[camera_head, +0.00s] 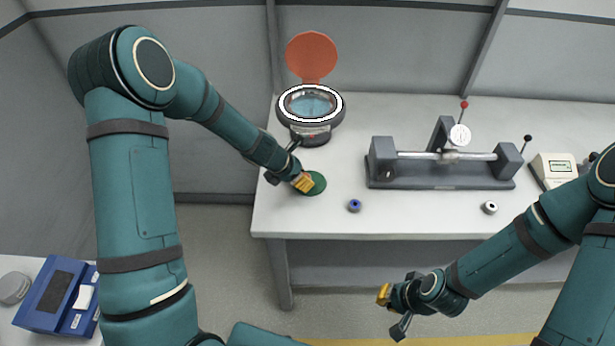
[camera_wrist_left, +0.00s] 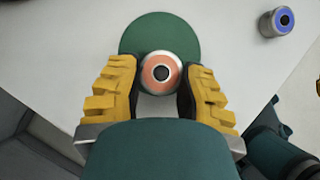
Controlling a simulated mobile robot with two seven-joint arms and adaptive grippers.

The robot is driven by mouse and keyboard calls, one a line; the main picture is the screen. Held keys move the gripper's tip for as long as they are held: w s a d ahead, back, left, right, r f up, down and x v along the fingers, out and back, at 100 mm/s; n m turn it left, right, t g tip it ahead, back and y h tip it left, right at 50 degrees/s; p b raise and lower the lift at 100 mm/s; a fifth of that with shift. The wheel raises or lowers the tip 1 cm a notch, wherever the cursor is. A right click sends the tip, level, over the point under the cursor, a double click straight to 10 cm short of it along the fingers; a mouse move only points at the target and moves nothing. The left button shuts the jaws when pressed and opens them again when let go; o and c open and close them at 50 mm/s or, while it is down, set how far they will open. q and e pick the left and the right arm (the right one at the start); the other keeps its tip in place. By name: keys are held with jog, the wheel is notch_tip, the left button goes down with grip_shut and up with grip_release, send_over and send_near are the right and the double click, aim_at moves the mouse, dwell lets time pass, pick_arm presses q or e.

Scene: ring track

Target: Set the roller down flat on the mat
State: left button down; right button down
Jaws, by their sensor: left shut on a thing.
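In the left wrist view, the roller (camera_wrist_left: 150,74) has a silver rim, an orange end face and a dark centre hole. My left gripper (camera_wrist_left: 160,80) is shut on it, a yellow-padded finger on each side. The roller's end face points at the wrist camera. The round green mat (camera_wrist_left: 160,30) lies behind it, and the roller overlaps the mat's near part in the picture. I cannot tell whether they touch. In the head view, my left gripper (camera_head: 303,182) covers part of the mat (camera_head: 318,186) and hides the roller. My right gripper (camera_head: 384,295) hangs in front of the bench; its opening is unclear.
A blue-centred roller (camera_head: 354,206) and a dark-centred one (camera_head: 490,207) stand on the white bench (camera_head: 420,220). Behind are a round lit device (camera_head: 311,128) with an orange lid and a dial-gauge fixture (camera_head: 440,175). A blue box (camera_head: 55,293) sits at lower left.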

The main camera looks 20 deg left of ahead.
pick_arm(q)
jog(key=shift+w+d+f, duration=0.55)
jog(key=shift+w+d, duration=0.2)
jog(key=shift+f+b, duration=0.3)
jog(key=shift+b, duration=0.15)
jog(key=shift+r, duration=0.1)
jog(key=c, duration=0.6)
grip_release()
jog(key=shift+c, duration=0.2)
